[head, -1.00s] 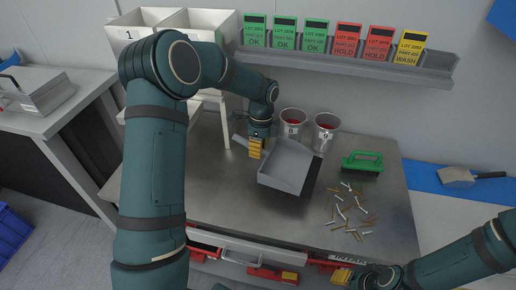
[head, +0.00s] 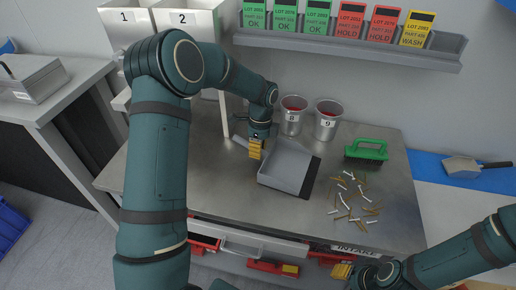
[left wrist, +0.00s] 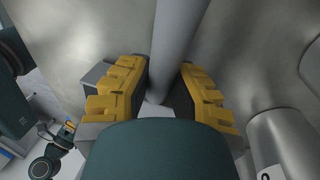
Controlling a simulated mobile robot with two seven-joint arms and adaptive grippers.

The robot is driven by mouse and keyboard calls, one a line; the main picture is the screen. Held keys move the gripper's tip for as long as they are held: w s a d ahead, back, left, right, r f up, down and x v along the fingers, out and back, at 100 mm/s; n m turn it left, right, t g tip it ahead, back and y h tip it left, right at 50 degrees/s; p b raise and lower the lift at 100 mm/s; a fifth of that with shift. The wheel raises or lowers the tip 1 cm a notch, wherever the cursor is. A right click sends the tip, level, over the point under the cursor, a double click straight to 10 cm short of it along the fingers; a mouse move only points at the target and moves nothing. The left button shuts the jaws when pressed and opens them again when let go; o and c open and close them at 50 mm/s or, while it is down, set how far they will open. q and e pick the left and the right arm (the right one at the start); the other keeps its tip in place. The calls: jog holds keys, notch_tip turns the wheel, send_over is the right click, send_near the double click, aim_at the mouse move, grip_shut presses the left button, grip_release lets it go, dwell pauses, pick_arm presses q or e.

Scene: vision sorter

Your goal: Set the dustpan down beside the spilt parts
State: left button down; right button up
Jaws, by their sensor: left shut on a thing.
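The grey dustpan (head: 284,168) is at the middle of the steel table, its open side with a dark strip facing right towards the spilt parts (head: 356,200). These are small white and brown pieces scattered on the table, a short gap away from the pan. My left gripper (head: 256,149) is shut on the dustpan's handle, a grey bar (left wrist: 174,40) between the yellow-padded fingers in the left wrist view. I cannot tell whether the pan rests on the table. My right gripper (head: 345,271) is low, in front of the table; its jaws are too small to read.
A green brush (head: 367,150) lies behind the spilt parts. Two metal cups, 8 (head: 292,115) and 9 (head: 327,119), stand behind the dustpan. A scoop (head: 462,168) lies on a blue surface (head: 430,171) at the right. White bins (head: 125,30) stand at the back left.

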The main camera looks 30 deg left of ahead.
pick_arm(q)
jog(key=c, duration=0.9)
grip_release()
jog(key=r, duration=0.4)
jog(key=w+r, duration=0.1)
jog(key=r, duration=0.3)
jog(key=w+r, duration=0.1)
jog(key=r, duration=0.3)
jog(key=shift+w+a, duration=0.1)
jog(key=shift+f, duration=0.15)
